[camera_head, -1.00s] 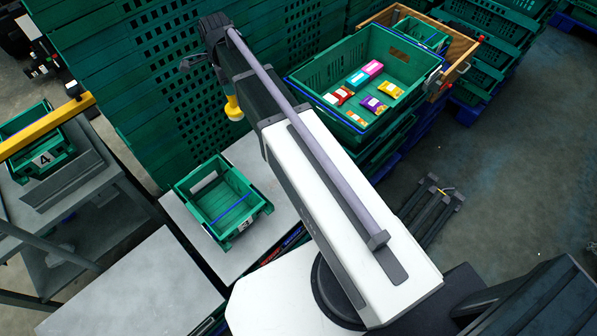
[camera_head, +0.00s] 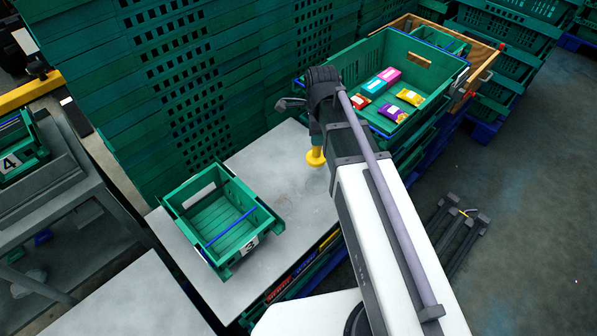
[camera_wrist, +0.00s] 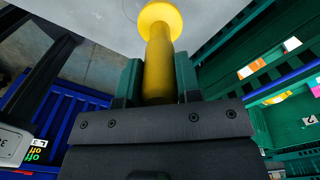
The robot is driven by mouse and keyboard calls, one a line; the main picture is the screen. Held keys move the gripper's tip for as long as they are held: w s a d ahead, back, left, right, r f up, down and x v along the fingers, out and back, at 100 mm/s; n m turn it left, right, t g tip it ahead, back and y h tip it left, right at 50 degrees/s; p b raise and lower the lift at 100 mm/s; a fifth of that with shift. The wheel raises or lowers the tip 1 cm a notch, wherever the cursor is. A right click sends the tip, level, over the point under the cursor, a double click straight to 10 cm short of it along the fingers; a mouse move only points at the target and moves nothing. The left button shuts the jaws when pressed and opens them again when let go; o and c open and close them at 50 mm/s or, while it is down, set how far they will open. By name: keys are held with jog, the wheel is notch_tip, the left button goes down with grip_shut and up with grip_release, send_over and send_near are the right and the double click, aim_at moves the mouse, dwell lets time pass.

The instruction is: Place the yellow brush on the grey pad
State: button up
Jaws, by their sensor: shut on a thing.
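The yellow brush (camera_head: 316,157) hangs below the end of my arm in the head view, in front of the grey tabletop. In the wrist view the brush (camera_wrist: 159,62) has a round yellow head and a thick handle. My gripper (camera_wrist: 158,80) is shut on the handle, one green finger on each side; in the head view my arm mostly hides the fingers. A flat grey tabletop (camera_head: 275,163) lies beyond and below the brush. I cannot make out a separate grey pad. The brush looks clear of the surface, but its height is hard to tell.
A green crate (camera_head: 184,193) numbered 3 stands on the tabletop, left of the brush. A large green crate (camera_head: 431,110) with several coloured packets is at the back right. Stacked green crates (camera_head: 110,110) form a wall behind. Bare tabletop lies between crate 3 and my arm.

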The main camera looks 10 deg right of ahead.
aim_at(317, 149)
notch_tip(317, 149, down, 6)
jog(key=b, duration=0.4)
jog(key=shift+f, duration=0.2)
jog(key=shift+r, duration=0.2)
jog(key=shift+f, duration=0.15)
jog(key=o, duration=0.9)
